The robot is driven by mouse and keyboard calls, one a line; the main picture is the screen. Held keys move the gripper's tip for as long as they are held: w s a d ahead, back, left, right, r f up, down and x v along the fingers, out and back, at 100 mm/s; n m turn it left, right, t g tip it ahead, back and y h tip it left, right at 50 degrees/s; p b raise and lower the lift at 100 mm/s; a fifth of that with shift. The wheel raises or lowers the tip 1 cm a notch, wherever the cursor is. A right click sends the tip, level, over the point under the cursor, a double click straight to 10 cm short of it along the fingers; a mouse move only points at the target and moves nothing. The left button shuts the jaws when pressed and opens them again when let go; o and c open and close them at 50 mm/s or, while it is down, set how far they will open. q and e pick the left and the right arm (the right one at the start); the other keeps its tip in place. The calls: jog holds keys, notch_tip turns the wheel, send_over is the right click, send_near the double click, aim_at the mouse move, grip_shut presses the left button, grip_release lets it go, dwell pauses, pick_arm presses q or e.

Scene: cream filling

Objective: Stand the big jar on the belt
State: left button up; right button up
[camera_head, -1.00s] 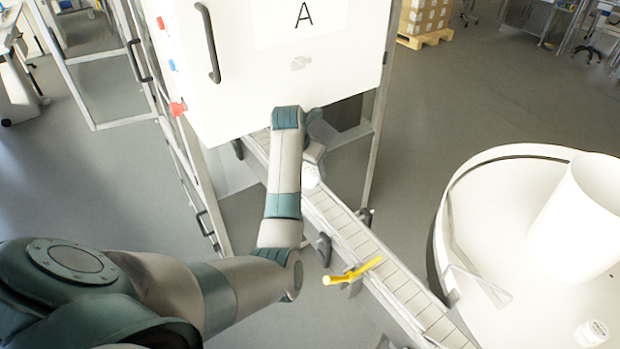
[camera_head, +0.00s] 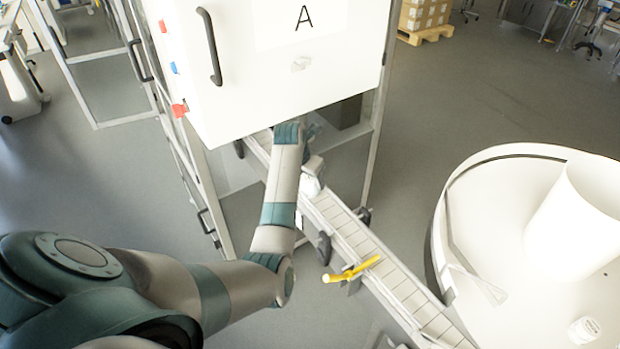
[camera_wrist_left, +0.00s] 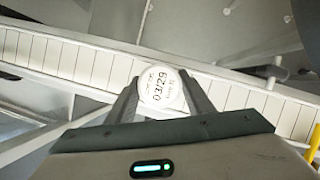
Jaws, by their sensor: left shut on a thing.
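The jar (camera_wrist_left: 161,88) is white with a round lid printed "03/29", facing the camera in the left wrist view. My left gripper (camera_wrist_left: 161,80) is shut on it, one finger on each side. In the head view the white jar (camera_head: 311,186) shows partly, at the left side of the conveyor belt (camera_head: 400,283), below the white cabinet. The slatted belt also passes behind the jar in the left wrist view (camera_wrist_left: 95,65). I cannot tell whether the jar's base touches the belt. My right gripper is not in view.
The white cabinet (camera_head: 270,75) marked A hangs over the belt's far end. A yellow bar (camera_head: 350,270) sits across the belt's near side. A round white table (camera_head: 500,225) with a large white cylinder and another white jar (camera_head: 584,330) stands at right.

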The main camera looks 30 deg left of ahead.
pick_arm(q)
jog(key=shift+s+f, duration=0.15)
jog(key=shift+f, duration=0.1)
